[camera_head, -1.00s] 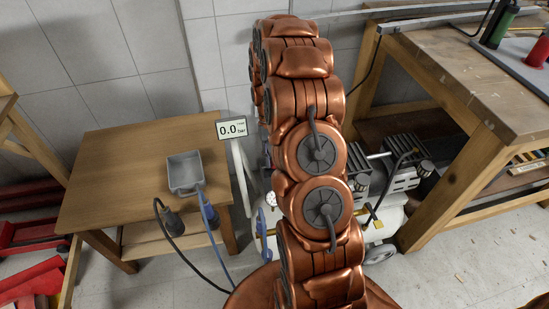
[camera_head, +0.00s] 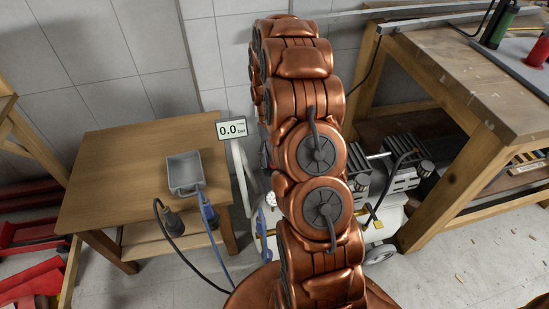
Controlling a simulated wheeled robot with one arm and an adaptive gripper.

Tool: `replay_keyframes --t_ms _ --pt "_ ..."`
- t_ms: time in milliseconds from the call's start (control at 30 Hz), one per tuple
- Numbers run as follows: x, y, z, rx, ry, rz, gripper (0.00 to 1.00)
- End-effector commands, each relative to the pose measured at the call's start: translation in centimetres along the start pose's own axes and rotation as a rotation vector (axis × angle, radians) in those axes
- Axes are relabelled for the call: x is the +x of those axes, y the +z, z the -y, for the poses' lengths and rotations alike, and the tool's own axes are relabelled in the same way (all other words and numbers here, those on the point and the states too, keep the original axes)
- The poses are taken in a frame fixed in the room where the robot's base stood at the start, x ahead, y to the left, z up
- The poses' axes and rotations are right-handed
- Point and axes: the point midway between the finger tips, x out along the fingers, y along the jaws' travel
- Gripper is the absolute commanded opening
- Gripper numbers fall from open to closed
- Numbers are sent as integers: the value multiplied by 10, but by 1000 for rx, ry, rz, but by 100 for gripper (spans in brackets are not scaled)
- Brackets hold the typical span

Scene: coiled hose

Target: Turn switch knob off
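I cannot make out a switch knob in this view. A white air compressor (camera_head: 372,232) stands on the floor, partly hidden behind my copper-coloured arm. Near the compressor's left side is a small round white part (camera_head: 271,199), too small to identify. My gripper is not visible; my arm reaches up and away, and its far end is hidden behind its own links.
A wooden table (camera_head: 120,165) at left holds a grey tray (camera_head: 185,173). A wooden workbench (camera_head: 450,75) stands at right. Red bins (camera_head: 30,285) lie at far left.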

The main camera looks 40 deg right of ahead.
Motion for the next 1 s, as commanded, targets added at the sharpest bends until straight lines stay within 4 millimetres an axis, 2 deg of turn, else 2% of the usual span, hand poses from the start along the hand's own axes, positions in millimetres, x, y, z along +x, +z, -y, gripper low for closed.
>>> replay_keyframes --t_ms 167,600,800,1000 --pt "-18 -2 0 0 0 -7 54" --pt "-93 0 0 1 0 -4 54" --pt "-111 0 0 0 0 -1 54" --pt "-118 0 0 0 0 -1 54"
